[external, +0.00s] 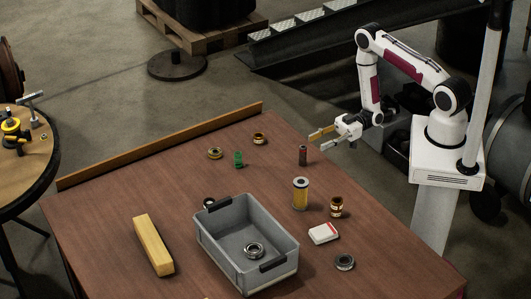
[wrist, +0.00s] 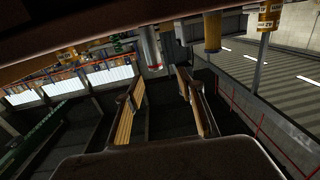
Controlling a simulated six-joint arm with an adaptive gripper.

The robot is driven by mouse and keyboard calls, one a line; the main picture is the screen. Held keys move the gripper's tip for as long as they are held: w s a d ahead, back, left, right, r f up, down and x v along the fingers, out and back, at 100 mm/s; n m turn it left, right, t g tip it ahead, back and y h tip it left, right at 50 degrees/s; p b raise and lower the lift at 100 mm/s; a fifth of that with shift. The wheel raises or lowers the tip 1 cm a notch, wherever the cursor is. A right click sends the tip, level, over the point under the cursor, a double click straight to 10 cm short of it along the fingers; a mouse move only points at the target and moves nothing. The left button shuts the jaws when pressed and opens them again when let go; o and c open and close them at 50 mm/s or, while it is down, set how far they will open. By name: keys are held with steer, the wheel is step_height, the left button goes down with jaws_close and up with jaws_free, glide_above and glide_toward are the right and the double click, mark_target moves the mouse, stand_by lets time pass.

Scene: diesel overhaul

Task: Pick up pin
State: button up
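The likely pin (external: 303,155) is a small, dark brownish-grey cylinder standing upright near the table's right back edge. My gripper (external: 316,141) is just to its upper right in the external view, pointing left, open and empty. In the wrist view the two fingers with yellowish pads are spread apart around a gap (wrist: 158,76), with nothing between them. That view looks upside down, with the table along the top. A grey cylinder (wrist: 150,45) beyond the fingertips may be the pin; I cannot be sure.
A yellow filter (external: 300,195) and a copper-coloured bushing (external: 337,207) stand nearby. A green part (external: 238,160) and brass rings lie farther left. A grey bin (external: 222,263) holding a ring, a yellow block (external: 153,245) and a white box (external: 323,234) are nearer the front.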

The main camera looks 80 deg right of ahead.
mark_target(303, 147)
steer(key=shift+x, duration=1.3)
steer(key=shift+w, duration=0.15)
steer(key=shift+w+d+x, duration=0.1)
steer(key=shift+x, duration=1.15)
steer(key=shift+w+d+x, duration=0.1)
steer(key=shift+w+x, duration=0.05)
steer(key=shift+x, duration=1.15)
jaws_close()
